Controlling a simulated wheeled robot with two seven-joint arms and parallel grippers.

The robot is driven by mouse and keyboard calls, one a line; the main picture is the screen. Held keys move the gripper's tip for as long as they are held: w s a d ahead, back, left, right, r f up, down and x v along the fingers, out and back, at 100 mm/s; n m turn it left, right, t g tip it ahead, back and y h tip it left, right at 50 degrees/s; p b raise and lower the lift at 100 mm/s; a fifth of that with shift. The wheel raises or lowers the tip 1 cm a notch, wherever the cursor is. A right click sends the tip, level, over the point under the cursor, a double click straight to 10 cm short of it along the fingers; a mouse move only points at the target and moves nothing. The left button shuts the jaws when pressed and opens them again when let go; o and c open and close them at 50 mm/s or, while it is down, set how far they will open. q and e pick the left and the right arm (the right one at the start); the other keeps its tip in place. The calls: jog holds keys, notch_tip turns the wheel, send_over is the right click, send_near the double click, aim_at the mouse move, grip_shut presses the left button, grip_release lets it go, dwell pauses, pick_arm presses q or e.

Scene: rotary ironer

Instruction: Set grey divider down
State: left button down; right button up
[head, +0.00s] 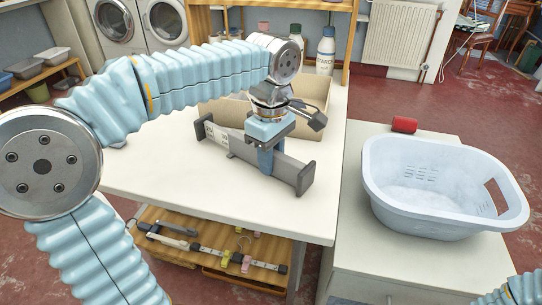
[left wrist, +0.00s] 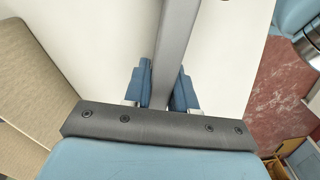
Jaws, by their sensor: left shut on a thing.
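The grey divider (head: 288,168) is a long thin board with a darker end plate, near the middle of the white table (head: 180,185) in the head view. It stands on edge, and I cannot tell whether its lower edge touches the table. My left gripper (head: 268,160) reaches down from above and is shut on the divider near its middle. In the left wrist view the divider (left wrist: 181,40) runs between the two blue fingers of the left gripper (left wrist: 165,88). My right gripper is out of view.
A beige box (head: 316,92) stands behind the divider. To the right, a pale blue laundry basket (head: 425,215) and a red roll (head: 404,124) rest on a lower white cabinet (head: 350,255). The table's front left part is clear. A wooden shelf (head: 150,215) below holds hangers.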

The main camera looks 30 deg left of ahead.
pick_arm(q)
jog(key=shift+f, duration=0.15)
jog(key=c, duration=0.8)
grip_release()
jog(key=shift+c, duration=0.2)
notch_tip(320, 180, up, 14)
jog(key=p, duration=0.2)
jog(key=shift+p, duration=0.35)
